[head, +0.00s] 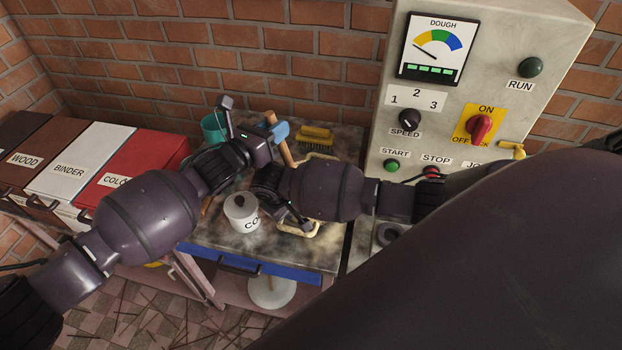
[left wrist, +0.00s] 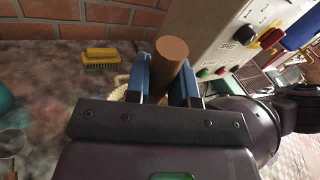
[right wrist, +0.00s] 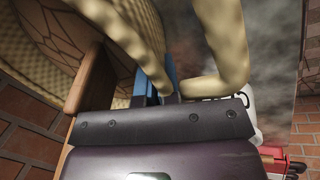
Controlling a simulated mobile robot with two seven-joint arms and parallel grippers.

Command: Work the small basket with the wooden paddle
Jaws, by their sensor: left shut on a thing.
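The wooden paddle (head: 285,152) stands tilted, with its round handle end (left wrist: 171,52) between the blue fingers of my left gripper (left wrist: 165,80), which is shut on it. In the right wrist view its brown lower part (right wrist: 92,75) reaches into the woven basket (right wrist: 60,35). The basket is mostly hidden behind my right arm in the head view; a pale loop handle (head: 312,232) shows at its front. My right gripper (right wrist: 160,88) is at the basket's pale handle (right wrist: 218,85). Its blue fingers are close together, but whether they clamp the handle is unclear.
A white lidded pot (head: 240,213) stands close in front of my grippers. A teal cup (head: 212,130) and a yellow brush (head: 317,136) are at the table's back. The control cabinet (head: 455,120) stands right; labelled bins (head: 75,168) stand left.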

